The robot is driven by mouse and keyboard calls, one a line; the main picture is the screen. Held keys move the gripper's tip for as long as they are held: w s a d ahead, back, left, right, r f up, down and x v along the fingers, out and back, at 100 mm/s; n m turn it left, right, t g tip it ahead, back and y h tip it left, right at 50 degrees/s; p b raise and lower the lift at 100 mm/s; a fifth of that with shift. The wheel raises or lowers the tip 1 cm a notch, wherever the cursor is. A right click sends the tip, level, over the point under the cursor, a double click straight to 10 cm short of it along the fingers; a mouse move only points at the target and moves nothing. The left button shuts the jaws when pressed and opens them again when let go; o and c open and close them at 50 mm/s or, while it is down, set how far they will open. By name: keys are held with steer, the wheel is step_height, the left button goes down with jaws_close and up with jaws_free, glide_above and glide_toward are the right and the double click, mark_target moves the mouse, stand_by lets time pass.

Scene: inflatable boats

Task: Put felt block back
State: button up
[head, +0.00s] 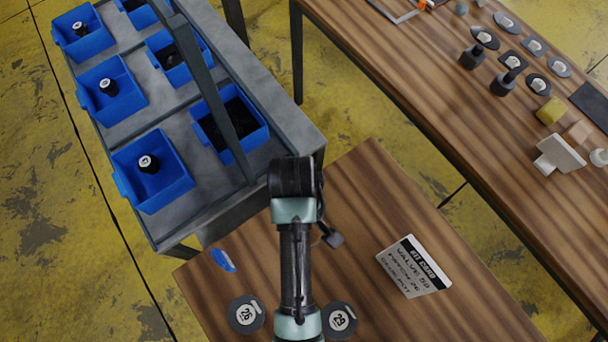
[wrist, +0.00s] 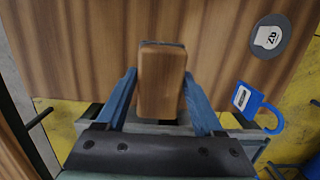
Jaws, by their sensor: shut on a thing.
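My gripper (wrist: 160,88) shows in the wrist view with its two blue fingers on either side of a brown block (wrist: 161,85). It is shut on this block, which has a wood-coloured face and a thin grey layer along its top edge; I take it as the felt block. The block is over or at the brown wooden tabletop (wrist: 90,50); I cannot tell whether it touches. In the head view my arm hides the gripper and the block.
Round patches (head: 246,315) and (head: 339,320), a blue tag (head: 223,260) and a kit card (head: 413,267) lie on the near table. The far table (head: 400,70) holds dark tools, patches, a yellow block (head: 550,111) and a tan block (head: 577,132). Blue bins (head: 170,195) stand left.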

step_height(320, 180, down, 8)
steer(key=shift+r, duration=0.1)
stand_by(0.4)
steer(key=o, duration=1.3)
steer(key=shift+f, duration=0.2)
